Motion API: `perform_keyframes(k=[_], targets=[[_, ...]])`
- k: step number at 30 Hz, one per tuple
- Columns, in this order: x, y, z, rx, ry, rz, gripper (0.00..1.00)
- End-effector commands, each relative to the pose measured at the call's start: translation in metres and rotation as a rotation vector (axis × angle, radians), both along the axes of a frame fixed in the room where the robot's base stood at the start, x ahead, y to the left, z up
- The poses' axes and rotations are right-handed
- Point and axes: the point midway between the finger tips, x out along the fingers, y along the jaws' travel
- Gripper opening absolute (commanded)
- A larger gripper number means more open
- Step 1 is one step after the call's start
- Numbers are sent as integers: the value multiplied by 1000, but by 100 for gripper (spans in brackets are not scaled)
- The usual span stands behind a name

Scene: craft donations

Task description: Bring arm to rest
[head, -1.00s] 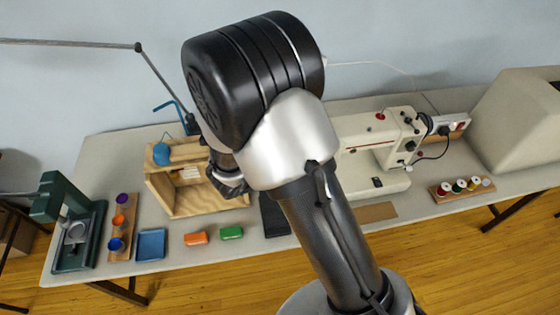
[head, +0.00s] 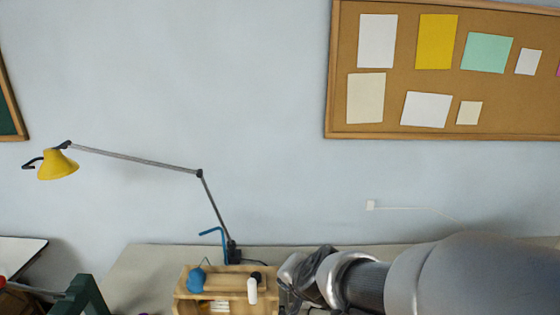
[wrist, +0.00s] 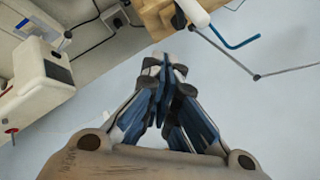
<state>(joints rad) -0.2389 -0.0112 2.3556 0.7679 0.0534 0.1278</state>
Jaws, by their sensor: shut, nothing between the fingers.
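My gripper (wrist: 165,68) shows in the wrist view with its blue and grey fingers drawn together and nothing between them. It points towards the top of that picture, where a wooden box (wrist: 156,14) shows at the edge. In the head view my arm lies low across the bottom right. My fingers cannot be made out there. The wooden box (head: 232,306) stands just left of the arm, with a blue item (head: 196,281) and a white item (head: 252,290) at its top.
A lamp with a yellow shade (head: 58,165) reaches over the table's (head: 150,262) left side on a long jointed arm. A dark green stand (head: 85,296) is at lower left. A cream sewing machine (wrist: 38,82) shows in the wrist view. A cork board (head: 400,133) hangs on the wall.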

Motion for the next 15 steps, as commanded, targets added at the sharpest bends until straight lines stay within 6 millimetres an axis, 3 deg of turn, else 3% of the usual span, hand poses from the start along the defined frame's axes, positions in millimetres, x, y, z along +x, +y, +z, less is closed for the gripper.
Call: perform_keyframes(k=[1, 5, 9, 15], targets=[[-19, -5, 13, -25, -8, 76, 0], [-79, -22, 29, -140, 20, 264, 0], [-146, -56, 29, -305, 85, 405, 0], [-216, -103, 20, -492, 196, 483, 0]])
